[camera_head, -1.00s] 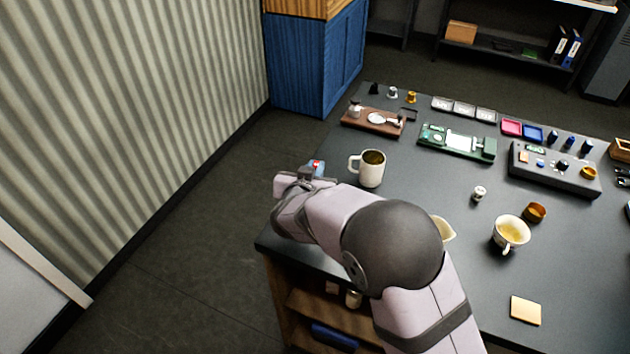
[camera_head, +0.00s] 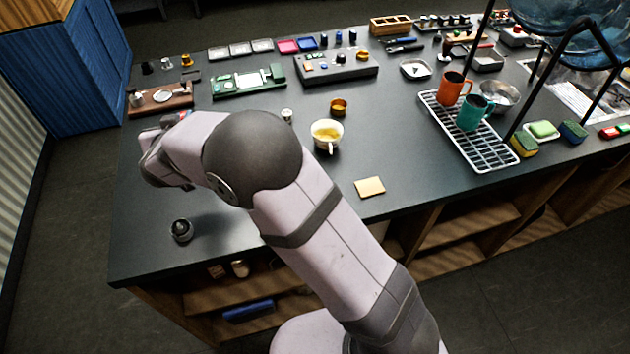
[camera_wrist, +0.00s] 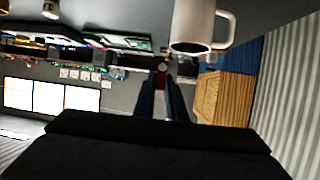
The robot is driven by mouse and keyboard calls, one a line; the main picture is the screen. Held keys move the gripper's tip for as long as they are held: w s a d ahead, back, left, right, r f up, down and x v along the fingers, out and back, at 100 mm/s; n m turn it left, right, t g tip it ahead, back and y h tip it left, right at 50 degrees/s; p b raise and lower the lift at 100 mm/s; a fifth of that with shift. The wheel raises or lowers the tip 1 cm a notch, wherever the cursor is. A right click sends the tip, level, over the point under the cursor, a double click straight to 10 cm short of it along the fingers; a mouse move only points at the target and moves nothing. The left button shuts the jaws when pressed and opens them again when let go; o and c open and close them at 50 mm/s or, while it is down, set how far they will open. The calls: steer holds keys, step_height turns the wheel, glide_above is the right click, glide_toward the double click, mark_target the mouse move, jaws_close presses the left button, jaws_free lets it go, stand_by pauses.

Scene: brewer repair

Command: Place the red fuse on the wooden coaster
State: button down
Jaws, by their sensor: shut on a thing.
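My gripper (camera_wrist: 161,88) is shut on the red fuse (camera_wrist: 161,79), a small red piece between the dark fingertips in the wrist view. In the head view my gripper (camera_head: 163,122) is over the left part of the dark table, mostly hidden behind my own wrist. The wooden coaster (camera_head: 369,187) is a pale, flat square near the table's front edge, to the right of my arm, with nothing on it. My gripper is well to the left of the coaster and apart from it.
A white mug (camera_wrist: 195,25) is close by my fingers in the wrist view; my arm hides it in the head view. A cream cup (camera_head: 327,135) stands behind the coaster. A dark round object (camera_head: 182,230) sits at the front left. A drying rack (camera_head: 470,130) holds mugs.

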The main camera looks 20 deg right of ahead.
steer(key=d+m+g+h+b, duration=0.1)
steer(key=d+m+g+h, duration=0.45)
steer(key=d, duration=2.25)
steer(key=m+g+h, duration=0.7)
steer(key=m+g, duration=0.1)
steer(key=m, duration=0.4)
glide_above(366, 188)
steer(key=f, duration=0.1)
steer(key=shift+f+p, duration=0.6)
steer(key=shift+f, duration=4.55)
steer(key=shift+f, duration=0.1)
steer(key=c, duration=2.2)
jaws_free()
steer(key=o, duration=0.4)
